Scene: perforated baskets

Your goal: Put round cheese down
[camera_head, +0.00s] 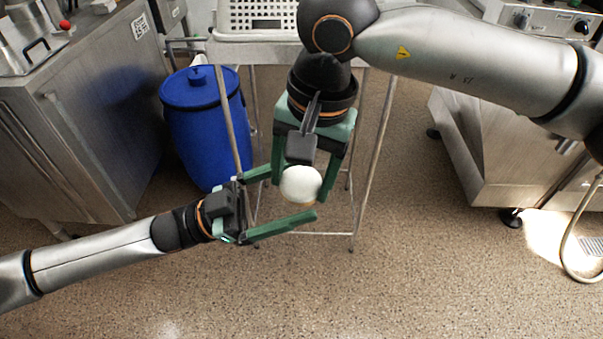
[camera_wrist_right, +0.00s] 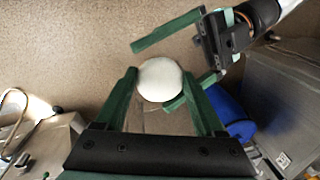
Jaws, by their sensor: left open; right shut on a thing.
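The round cheese (camera_head: 300,184) is a white, rounded piece held in the air between the fingers of my right gripper (camera_head: 302,186). It also shows in the right wrist view (camera_wrist_right: 160,80) at the fingertips of my right gripper (camera_wrist_right: 160,88). My left gripper (camera_head: 288,199) is open and comes in from the left, its two green fingers spread on either side of the cheese in the head view. In the wrist view the left gripper (camera_wrist_right: 178,68) is beside the cheese; whether a finger touches it I cannot tell.
A white perforated basket (camera_head: 258,14) stands on a metal stand (camera_head: 228,50) behind my right gripper. A blue barrel (camera_head: 203,125) stands on the floor to the left. Metal cabinets stand left (camera_head: 90,120) and right (camera_head: 470,150). The speckled floor (camera_head: 400,280) in front is clear.

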